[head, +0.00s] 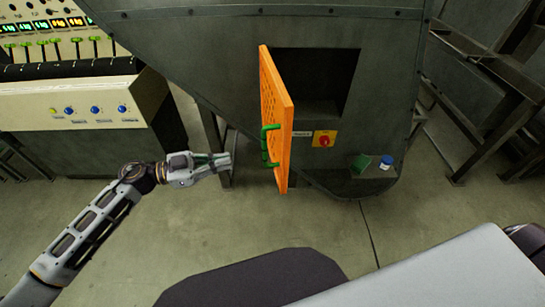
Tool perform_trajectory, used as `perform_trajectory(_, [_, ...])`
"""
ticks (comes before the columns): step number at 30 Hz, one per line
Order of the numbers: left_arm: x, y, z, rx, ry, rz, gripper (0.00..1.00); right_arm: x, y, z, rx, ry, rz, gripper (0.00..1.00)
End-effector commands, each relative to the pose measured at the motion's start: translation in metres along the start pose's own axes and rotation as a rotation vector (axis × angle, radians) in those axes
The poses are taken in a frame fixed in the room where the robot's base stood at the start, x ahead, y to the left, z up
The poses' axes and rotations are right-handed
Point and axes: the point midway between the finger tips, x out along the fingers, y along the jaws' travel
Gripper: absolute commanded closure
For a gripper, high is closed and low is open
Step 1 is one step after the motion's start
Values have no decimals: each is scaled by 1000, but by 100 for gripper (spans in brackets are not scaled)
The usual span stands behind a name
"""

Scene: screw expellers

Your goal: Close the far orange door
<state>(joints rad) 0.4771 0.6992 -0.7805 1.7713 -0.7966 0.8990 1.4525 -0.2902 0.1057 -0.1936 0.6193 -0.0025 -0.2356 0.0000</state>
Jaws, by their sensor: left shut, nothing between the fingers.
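The orange door (276,120) stands open on the dark grey machine, swung out from a dark square opening (318,78). It is hinged at the opening's left side and shows nearly edge-on. A green handle (266,146) is on its left-facing side. My left gripper (226,160) is shut and empty, to the left of the door's lower part, pointing right toward the handle with a visible gap between them. My right gripper is not in view. Only one orange door shows.
A red knob on a yellow plate (324,140) sits below the opening. A small shelf (350,184) holds a green block (361,163) and a blue-capped jar (386,162). A control console (80,105) stands at left. Metal frames stand at right. Floor in front is clear.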

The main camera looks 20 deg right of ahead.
Motion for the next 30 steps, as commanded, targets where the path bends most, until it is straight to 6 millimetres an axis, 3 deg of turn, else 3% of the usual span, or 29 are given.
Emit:
perform_trajectory(3, [0,10,-1,-98,4,46,100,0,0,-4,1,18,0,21])
perform_trajectory(9, [0,11,-2,-187,2,50,100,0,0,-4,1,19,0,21])
perform_trajectory(23, [1,11,-2,-195,2,48,100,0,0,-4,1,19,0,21])
perform_trajectory(30, [13,11,-2,-194,3,49,100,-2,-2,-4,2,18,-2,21])
